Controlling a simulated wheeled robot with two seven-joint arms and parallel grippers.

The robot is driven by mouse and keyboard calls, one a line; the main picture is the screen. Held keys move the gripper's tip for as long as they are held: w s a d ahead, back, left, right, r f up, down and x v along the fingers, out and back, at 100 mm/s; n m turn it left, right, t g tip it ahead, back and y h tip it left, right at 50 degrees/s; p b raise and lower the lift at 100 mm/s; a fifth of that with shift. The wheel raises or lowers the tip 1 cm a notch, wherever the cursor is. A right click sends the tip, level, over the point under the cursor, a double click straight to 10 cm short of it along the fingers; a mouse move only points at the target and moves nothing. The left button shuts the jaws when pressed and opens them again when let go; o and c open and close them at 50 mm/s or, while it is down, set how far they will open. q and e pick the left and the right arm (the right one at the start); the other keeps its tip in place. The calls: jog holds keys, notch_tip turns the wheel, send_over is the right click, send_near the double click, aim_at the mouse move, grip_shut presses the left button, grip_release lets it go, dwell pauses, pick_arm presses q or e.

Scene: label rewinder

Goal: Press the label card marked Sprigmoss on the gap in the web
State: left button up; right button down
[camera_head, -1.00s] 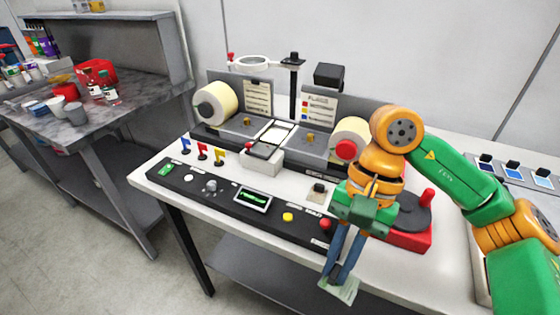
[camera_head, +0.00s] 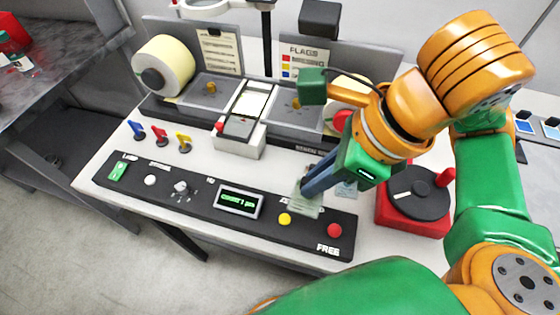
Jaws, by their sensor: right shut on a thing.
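My right gripper (camera_head: 308,190) points down and left over the front control panel, shut on a thin pale green label card (camera_head: 306,206). The print on the card is too small to read. The web path runs between the cream roll (camera_head: 163,66) at left and a second roll (camera_head: 350,88) partly hidden by my right arm. I cannot tell exactly where the gap lies. The card is apart from the block, to its front right. My left gripper is out of view.
The control panel (camera_head: 205,215) has a lit display, knobs, a yellow button (camera_head: 285,219) and a red button (camera_head: 334,230). Blue, red and yellow flags (camera_head: 160,135) stand at left. A red-based turntable (camera_head: 413,195) stands right of my gripper. A dark overhead box (camera_head: 319,18) hangs behind.

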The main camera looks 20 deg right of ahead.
jog(key=w+p, duration=0.2)
jog(key=p, duration=0.2)
send_over(277, 165)
jog(key=s+d, duration=0.1)
jog(key=f, duration=0.9)
jog(key=shift+s+d, duration=0.15)
jog(key=shift+s, duration=0.05)
jog(key=f, duration=0.3)
jog(key=shift+w, duration=0.25)
jog(key=shift+f, duration=0.2)
jog(key=shift+f+b, duration=0.3)
jog(key=shift+b, duration=0.1)
jog(key=c, duration=0.9)
grip_release()
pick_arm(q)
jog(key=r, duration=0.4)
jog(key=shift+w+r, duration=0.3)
pick_arm(e)
jog(key=shift+r, duration=0.1)
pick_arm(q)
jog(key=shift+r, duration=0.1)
